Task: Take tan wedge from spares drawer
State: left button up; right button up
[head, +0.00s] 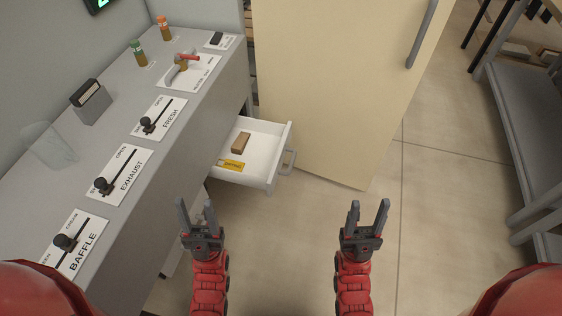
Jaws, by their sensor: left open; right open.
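The spares drawer (262,128) is pulled out of the grey counter and open, with white walls and a handle on its right-hand front. A tan wedge (240,142) lies inside it on the drawer floor. My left gripper (196,207) is open and empty, below and left of the drawer in the picture. My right gripper (369,208) is open and empty, right of and below the drawer. Neither gripper touches the drawer or the wedge.
The grey counter (110,130) on the left carries sliders labelled BAFFLE, EXHAUST and FRESH, a red-handled lever (185,59) and small bottles. A cream door panel (335,90) stands just behind the drawer. A grey rack (535,130) is at right. The floor between is clear.

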aim_at(238, 148)
jog(key=k, duration=0.5)
jog(key=k+u, duration=0.15)
jog(key=u, duration=1.6)
jog(key=l+u, duration=0.3)
jog(key=l, duration=0.2)
jog(key=l+u, duration=0.3)
jog(key=l, duration=0.2)
jog(key=k+l+u, duration=0.1)
jog(key=l+u, duration=0.2)
jog(key=l, duration=0.15)
jog(key=k+l+u, duration=0.15)
jog(key=l+u, duration=0.15)
jog(key=l, duration=0.15)
jog(key=k+l, duration=0.15)
jog(key=l, duration=0.25)
jog(key=k+l, duration=0.1)
jog(key=l, duration=0.25)
jog(key=k+l, duration=0.15)
jog(key=l, duration=0.25)
jog(key=k+l, duration=0.1)
jog(key=l, duration=0.3)
jog(key=k+l, duration=0.15)
jog(key=l, duration=0.2)
jog(key=k+l, duration=0.1)
jog(key=l, duration=0.3)
jog(key=i, duration=0.5)
